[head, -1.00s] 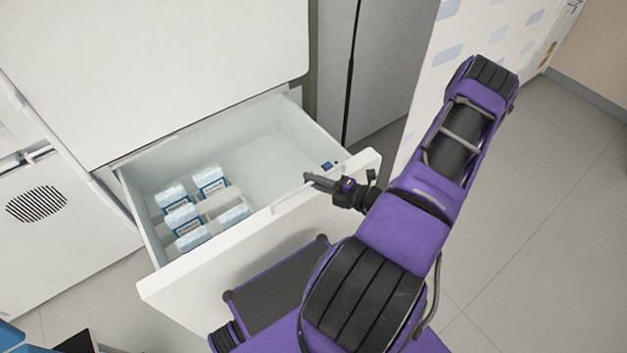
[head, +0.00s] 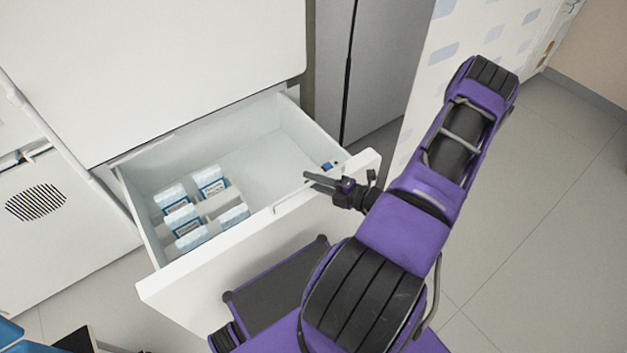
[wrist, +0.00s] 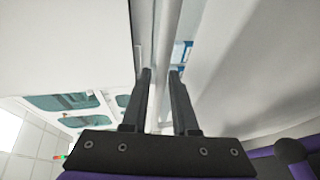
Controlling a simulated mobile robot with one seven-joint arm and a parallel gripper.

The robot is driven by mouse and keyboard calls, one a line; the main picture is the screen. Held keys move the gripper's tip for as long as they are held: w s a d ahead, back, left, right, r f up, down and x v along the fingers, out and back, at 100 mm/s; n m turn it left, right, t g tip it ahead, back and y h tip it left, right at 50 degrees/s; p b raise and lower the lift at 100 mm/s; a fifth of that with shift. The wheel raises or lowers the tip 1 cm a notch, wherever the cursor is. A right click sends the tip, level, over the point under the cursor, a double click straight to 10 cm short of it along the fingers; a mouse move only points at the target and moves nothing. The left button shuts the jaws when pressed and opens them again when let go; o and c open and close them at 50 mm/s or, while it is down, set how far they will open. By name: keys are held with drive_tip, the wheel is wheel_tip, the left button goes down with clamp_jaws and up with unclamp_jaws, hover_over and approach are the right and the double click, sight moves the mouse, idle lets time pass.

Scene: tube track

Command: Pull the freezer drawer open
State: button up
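The white freezer drawer (head: 270,225) stands pulled well out of the white freezer (head: 170,60). Several white and blue boxes (head: 186,216) sit in its left part; the rest of its floor is bare. My gripper (head: 307,179) is at the top edge of the drawer front, right of its middle. Its two fingers are spread a little apart. In the wrist view, my gripper (wrist: 160,72) has a pale bar (wrist: 168,50) running between the fingers, with a visible gap, so it looks open around the bar. Exact contact is hard to tell.
A white appliance with a round dark vent (head: 36,202) stands at the left. Grey cabinet doors (head: 385,70) and a patterned white panel (head: 470,50) are behind. Bare tiled floor (head: 540,220) lies to the right.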

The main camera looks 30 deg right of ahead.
drive_tip(key=v, duration=1.7)
drive_tip(key=shift+s+r, duration=0.15)
drive_tip(key=shift+s, duration=0.05)
